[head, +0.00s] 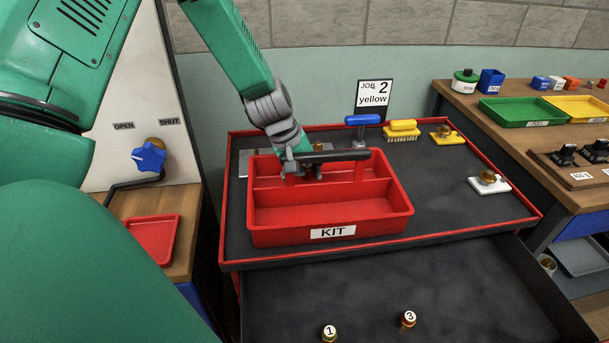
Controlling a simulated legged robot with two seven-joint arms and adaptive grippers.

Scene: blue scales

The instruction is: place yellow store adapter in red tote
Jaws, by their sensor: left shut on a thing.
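The red tote (280,239), labelled KIT, stands on the dark bench top, with a divider along its inside and a dark bar above its back part. My left gripper (303,168) is over the back compartment, shut on a small brass-coloured piece (317,174). The piece is mostly hidden by the fingers and bar, so I cannot tell whether it touches the tote. A yellow plate with a brass fitting (447,135) lies at the back right of the bench. My right gripper is not in view.
A JOB 2 yellow sign (374,96), a blue-handled tool (362,121) and a yellow brush (401,130) are behind the tote. A white plate with a brass fitting (489,183) lies right. The open drawer (375,282) holds brass pieces numbered 1 (330,333) and 3 (408,319).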

